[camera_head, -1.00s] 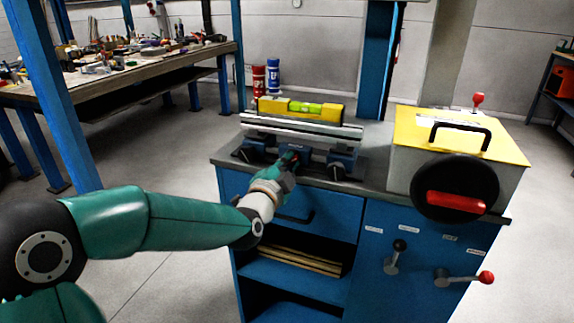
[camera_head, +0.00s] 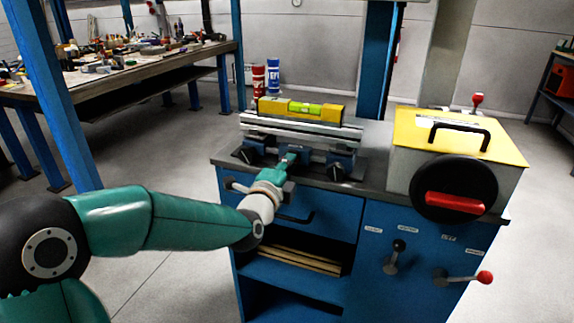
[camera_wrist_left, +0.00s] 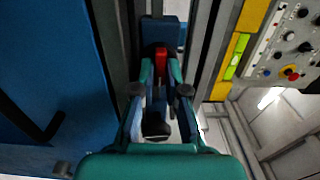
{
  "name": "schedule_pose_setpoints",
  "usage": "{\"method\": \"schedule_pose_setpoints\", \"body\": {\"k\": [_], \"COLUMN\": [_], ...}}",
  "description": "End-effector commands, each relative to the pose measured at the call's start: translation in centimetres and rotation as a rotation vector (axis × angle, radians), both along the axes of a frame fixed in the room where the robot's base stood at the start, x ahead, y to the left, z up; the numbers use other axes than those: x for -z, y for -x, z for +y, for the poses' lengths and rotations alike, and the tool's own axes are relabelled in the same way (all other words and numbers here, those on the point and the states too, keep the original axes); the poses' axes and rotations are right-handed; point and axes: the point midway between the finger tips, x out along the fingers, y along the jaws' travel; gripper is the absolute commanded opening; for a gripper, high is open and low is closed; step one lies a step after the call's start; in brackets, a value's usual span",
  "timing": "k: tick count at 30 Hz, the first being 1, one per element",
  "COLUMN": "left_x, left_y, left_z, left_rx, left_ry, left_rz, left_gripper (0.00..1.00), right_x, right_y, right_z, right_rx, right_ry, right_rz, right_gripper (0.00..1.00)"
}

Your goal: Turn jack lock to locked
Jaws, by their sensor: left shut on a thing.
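My left gripper (camera_head: 291,160) is at the front edge of the cabinet top, just below the rail. In the left wrist view, the left gripper (camera_wrist_left: 160,76) is shut on a small red handle (camera_wrist_left: 160,60) set in front of a blue block (camera_wrist_left: 160,32). This handle appears to be the jack lock; its locked or unlocked mark cannot be read. In the head view the gripper hides the handle. My right gripper is in neither view.
A yellow level (camera_head: 300,110) lies on the metal rail (camera_head: 300,130) above the gripper. To the right stand a yellow-topped box (camera_head: 455,137) with a black wheel, a black-knobbed lever (camera_head: 393,258) and a red-knobbed lever (camera_head: 465,278). A drawer handle (camera_head: 297,217) sticks out below.

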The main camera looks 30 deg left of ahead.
Motion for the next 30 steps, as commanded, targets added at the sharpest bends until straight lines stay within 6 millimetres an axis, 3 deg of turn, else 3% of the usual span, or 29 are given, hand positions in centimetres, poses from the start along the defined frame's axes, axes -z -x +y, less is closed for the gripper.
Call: {"method": "schedule_pose_setpoints", "body": {"k": [9, 10, 15, 25, 30], "left_x": [0.6, 0.6, 0.5, 0.4, 0.3], "left_y": [0.0, 0.0, 0.0, 0.1, 1.1], "left_z": [-0.4, -0.4, -0.3, -0.2, -0.4], "left_rx": [0.01, 0.01, 0.008, 0.004, 0.004], "left_ry": [-0.003, -0.003, -0.002, -0.001, -0.001], "left_rz": [0.015, 0.015, 0.013, 0.01, 0.009], "left_gripper": [0.0, 0.14, 0.38, 0.38, 0.38], "right_x": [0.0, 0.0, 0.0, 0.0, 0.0], "right_y": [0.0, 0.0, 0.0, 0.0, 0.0], "right_z": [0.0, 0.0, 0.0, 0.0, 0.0], "right_rx": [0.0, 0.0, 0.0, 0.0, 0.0], "right_ry": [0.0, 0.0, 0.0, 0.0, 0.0], "right_rz": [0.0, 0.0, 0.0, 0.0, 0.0], "right_gripper": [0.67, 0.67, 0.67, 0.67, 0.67]}}
